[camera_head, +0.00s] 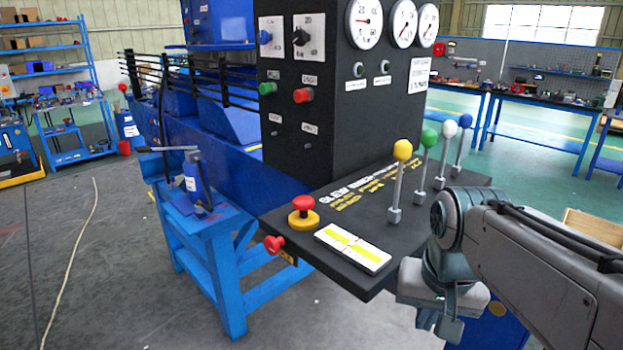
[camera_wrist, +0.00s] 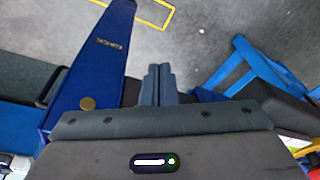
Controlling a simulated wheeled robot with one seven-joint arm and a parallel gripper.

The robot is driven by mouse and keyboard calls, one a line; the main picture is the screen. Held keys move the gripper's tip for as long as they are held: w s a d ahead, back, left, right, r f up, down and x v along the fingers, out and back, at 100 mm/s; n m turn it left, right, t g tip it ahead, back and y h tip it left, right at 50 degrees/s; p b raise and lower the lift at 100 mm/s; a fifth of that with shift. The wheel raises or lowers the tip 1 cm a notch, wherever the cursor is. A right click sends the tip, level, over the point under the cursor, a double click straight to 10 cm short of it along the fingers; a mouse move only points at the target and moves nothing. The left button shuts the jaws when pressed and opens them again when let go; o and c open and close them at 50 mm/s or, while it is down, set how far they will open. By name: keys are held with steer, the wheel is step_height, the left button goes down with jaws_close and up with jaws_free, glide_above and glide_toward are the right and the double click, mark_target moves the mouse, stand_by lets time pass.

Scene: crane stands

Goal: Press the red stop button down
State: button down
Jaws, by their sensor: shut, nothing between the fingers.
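A red mushroom-shaped button (camera_head: 303,203) stands on a yellow round base (camera_head: 303,220) on the left part of the black console shelf (camera_head: 345,210). It appears raised above its base. Another red knob (camera_head: 273,244) sticks out from the shelf's front left edge, and a smaller red button (camera_head: 303,95) is on the upright panel. My gripper (camera_head: 440,325) is at the right, beside the shelf's right end and apart from the buttons. In the wrist view its fingers (camera_wrist: 159,85) are together with nothing between them. No red button is clear in the wrist view.
A blue stand (camera_head: 205,230) is at left.

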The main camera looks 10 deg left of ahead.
steer(key=w+a+r+m+p, duration=0.1)
steer(key=w+a+r+m, duration=0.1)
steer(key=r, duration=0.6)
steer(key=w+a+r+m+g+p, duration=0.1)
steer(key=w+a+r+m+p, duration=0.1)
steer(key=r, duration=0.7)
steer(key=w+a+r+m+g+p, duration=0.1)
steer(key=w+a+r+p, duration=0.1)
steer(key=a+r, duration=0.4)
step_height(320, 180, up, 3)
steer(key=shift+w+r+m, duration=0.1)
steer(key=shift+w+m, duration=0.3)
steer(key=shift+w, duration=0.45)
